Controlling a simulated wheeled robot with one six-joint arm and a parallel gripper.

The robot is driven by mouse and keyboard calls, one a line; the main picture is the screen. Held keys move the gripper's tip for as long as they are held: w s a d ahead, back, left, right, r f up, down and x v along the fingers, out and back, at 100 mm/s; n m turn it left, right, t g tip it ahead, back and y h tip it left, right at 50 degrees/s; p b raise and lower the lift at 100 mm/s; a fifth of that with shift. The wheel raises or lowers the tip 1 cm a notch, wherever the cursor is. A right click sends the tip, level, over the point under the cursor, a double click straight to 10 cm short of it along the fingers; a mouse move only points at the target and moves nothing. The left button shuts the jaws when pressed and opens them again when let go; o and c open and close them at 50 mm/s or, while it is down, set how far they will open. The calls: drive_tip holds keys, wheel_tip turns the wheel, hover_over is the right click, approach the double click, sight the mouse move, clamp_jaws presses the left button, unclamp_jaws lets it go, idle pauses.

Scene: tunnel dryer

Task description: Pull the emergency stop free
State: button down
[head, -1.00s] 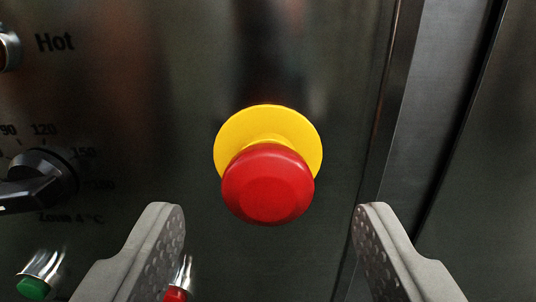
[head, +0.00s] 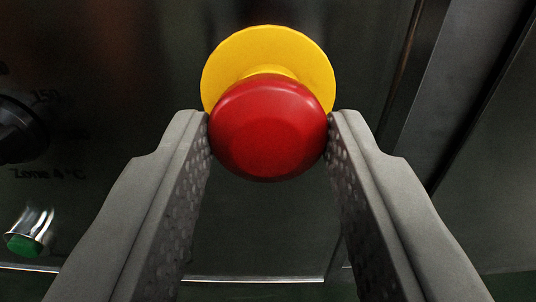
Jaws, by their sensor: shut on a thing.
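The emergency stop is a red mushroom button (head: 268,128) in front of a round yellow backing plate (head: 268,45) on the dark panel. It stands in the upper middle of the head view. My gripper (head: 268,135) is shut on the red button, with one grey textured finger touching its left side and the other its right side. The fingertips reach about the middle of the button's sides. The button's stem is mostly hidden behind its red head.
A black rotary knob (head: 20,128) labelled Zone 4 °C is at the left edge. A green push button (head: 25,243) in a chrome collar sits below it. A vertical metal edge (head: 410,75) runs down the panel right of the emergency stop.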

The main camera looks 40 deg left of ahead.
drive_tip(key=shift+s+d, duration=0.35)
drive_tip(key=shift+s, duration=0.05)
drive_tip(key=c, duration=0.9)
unclamp_jaws()
drive_tip(key=shift+d, duration=0.1)
drive_tip(key=v, duration=1.7)
drive_tip(key=shift+s, duration=0.2)
drive_tip(key=shift+d+r, duration=0.1)
drive_tip(key=shift+d, duration=0.05)
